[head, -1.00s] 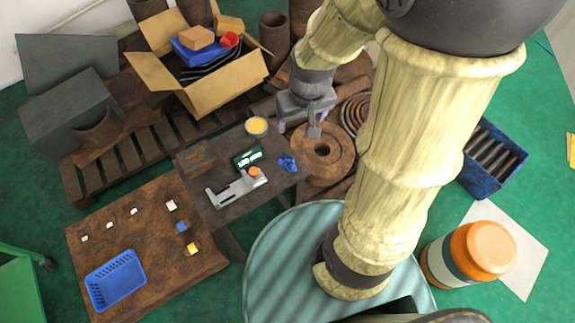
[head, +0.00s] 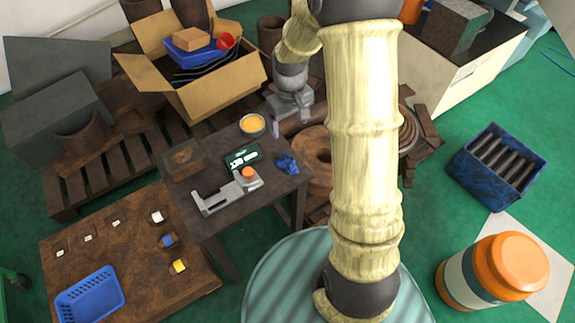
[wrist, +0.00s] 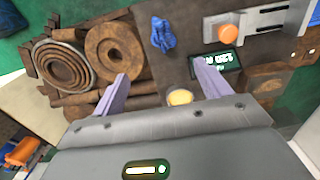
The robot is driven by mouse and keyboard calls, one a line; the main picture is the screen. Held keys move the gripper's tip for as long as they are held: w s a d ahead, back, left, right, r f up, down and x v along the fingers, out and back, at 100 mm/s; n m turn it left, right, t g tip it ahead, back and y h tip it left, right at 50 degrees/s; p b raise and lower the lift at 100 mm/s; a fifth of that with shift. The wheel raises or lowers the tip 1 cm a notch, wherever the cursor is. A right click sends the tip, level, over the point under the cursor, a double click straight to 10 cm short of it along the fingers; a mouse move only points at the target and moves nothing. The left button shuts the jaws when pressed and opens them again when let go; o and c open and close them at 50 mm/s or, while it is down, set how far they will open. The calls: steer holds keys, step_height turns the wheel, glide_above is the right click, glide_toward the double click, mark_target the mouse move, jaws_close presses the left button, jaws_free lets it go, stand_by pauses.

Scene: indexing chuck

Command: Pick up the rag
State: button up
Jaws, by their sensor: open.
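The rag is a crumpled blue cloth (head: 287,164) near the right edge of the small dark table (head: 228,220). In the wrist view the rag (wrist: 162,34) lies beyond my fingers, at the top centre. My gripper (wrist: 160,82) is open and empty, its two pale fingers spread apart. In the head view my gripper (head: 291,122) is above the far right corner of the table, behind the rag and not touching it. Part of my arm hides the area to its right.
A yellow-filled bowl (head: 252,125), a green display (head: 242,157) and a grey fixture with an orange knob (head: 228,192) share the table with the rag. A brown block (head: 184,158) stands at its left. Rusty rings (head: 314,150) lie low to the right.

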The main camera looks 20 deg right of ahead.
mark_target(287, 158)
step_height(287, 158, down, 12)
steer(key=shift+f, duration=0.1)
stand_by(0.5)
steer(key=shift+a+f+p, duration=0.15)
steer(key=shift+f, duration=1.2)
steer(key=shift+a+f+p, duration=0.15)
steer(key=shift+f, duration=1.15)
steer(key=c, duration=1)
steer(key=shift+c, duration=0.3)
